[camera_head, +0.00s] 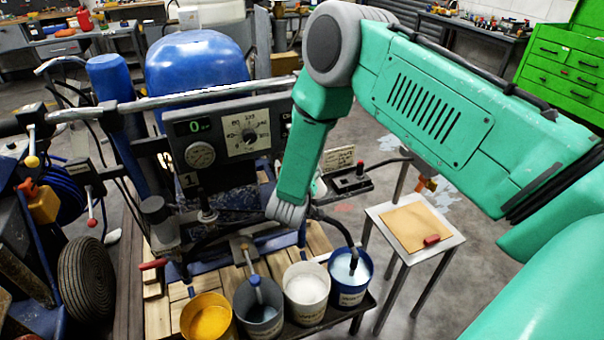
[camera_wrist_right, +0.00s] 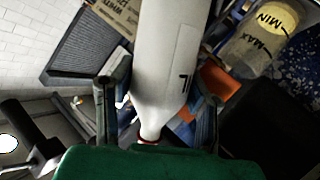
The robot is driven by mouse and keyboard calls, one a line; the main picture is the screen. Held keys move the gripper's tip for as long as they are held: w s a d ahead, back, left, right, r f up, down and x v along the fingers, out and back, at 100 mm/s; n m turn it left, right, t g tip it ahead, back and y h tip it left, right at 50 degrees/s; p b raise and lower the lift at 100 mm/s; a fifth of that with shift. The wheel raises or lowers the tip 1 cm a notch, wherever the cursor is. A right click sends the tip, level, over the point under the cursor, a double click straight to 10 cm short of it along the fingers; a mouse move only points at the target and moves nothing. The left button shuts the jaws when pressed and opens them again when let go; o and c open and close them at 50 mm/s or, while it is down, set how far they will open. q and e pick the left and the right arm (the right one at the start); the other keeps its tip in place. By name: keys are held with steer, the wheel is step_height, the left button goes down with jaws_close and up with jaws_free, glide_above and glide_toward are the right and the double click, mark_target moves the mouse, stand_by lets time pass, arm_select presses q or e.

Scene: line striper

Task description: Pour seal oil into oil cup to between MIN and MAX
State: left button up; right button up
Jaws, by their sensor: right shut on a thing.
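In the right wrist view my right gripper (camera_wrist_right: 157,105) is shut on a white bottle (camera_wrist_right: 165,50), one finger on each side. The bottle narrows to a neck with a red ring at the lower end of the picture. The oil cup (camera_wrist_right: 250,55) is at the upper right of that view, clear-walled with MIN and MAX marks. Its MIN end looks yellowish; I cannot tell the exact level. A gap shows between bottle and cup. In the head view my right forearm hides the gripper and bottle, and I cannot make out the cup. My left gripper is not in view.
The striper's gauge panel (camera_head: 242,133) stands by my right forearm. Several paint buckets, including a yellow one (camera_head: 206,318) and a blue one (camera_head: 350,272), stand in front. A small table (camera_head: 444,252) with a brown sheet is at right. Grey floor is open beyond it.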

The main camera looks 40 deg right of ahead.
mark_target(319, 178)
steer(key=shift+s+d+f+n+g+h+b, duration=0.35)
steer(key=shift+d+f+n+h+b, duration=0.35)
steer(key=shift+n, duration=0.3)
steer(key=n+b, duration=0.1)
steer(key=f+n+h+b, duration=0.1)
steer(key=shift+s+d+f+n, duration=0.15)
steer(key=shift+s+d+n, duration=0.15)
steer(key=shift+s+d, duration=0.1)
steer(key=shift+s+d+f+n+h+b, duration=0.15)
steer(key=shift+f+n+h+b, duration=0.15)
steer(key=shift+n+h+b, duration=0.35)
steer(key=shift+n, duration=0.55)
steer(key=shift+d+r+n+h, duration=0.1)
steer(key=shift+r+n+h, duration=0.35)
steer(key=shift+r+n, duration=0.15)
